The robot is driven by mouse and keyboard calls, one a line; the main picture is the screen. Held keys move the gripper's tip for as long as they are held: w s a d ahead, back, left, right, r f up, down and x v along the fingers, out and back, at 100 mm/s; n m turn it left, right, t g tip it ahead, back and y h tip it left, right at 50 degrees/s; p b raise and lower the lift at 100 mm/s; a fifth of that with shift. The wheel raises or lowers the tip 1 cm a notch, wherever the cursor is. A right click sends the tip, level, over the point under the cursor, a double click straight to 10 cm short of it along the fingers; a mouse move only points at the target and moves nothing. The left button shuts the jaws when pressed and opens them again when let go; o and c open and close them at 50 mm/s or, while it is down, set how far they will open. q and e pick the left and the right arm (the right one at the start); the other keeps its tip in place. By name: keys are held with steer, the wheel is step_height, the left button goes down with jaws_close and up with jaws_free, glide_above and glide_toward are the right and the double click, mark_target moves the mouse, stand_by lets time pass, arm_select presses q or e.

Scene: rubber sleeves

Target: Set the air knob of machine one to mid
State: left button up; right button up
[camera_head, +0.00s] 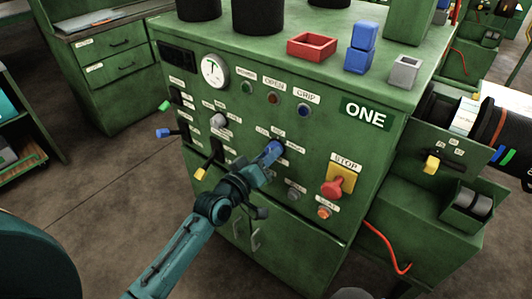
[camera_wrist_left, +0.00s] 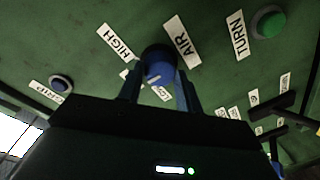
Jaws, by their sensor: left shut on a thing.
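The air knob (camera_wrist_left: 158,66) is a blue round knob on the green front of machine one (camera_head: 375,113). In the head view the blue knob (camera_head: 275,147) sits mid-panel, with small labels around it. My left gripper (camera_head: 268,153) reaches it from the lower left and is shut on it. In the left wrist view the dark fingers of the left gripper (camera_wrist_left: 160,78) stand on both sides of the knob. Labels AIR and HIGH show beside it; labels near the fingers are partly hidden. I cannot tell which mark the knob points at. My right gripper is not in view.
A yellow and red STOP switch (camera_head: 339,182) is right of the knob. A green TURN button (camera_wrist_left: 270,23) and a blue GRIP button (camera_head: 303,110) are nearby. Levers (camera_head: 203,173) stick out at left. A red tray (camera_head: 312,46) and blue blocks (camera_head: 360,58) stand on top.

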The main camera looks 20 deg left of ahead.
arm_select(q)
steer(key=shift+n, duration=0.3)
steer(key=o, duration=1)
steer(key=shift+s, duration=0.1)
steer(key=v, duration=1.3)
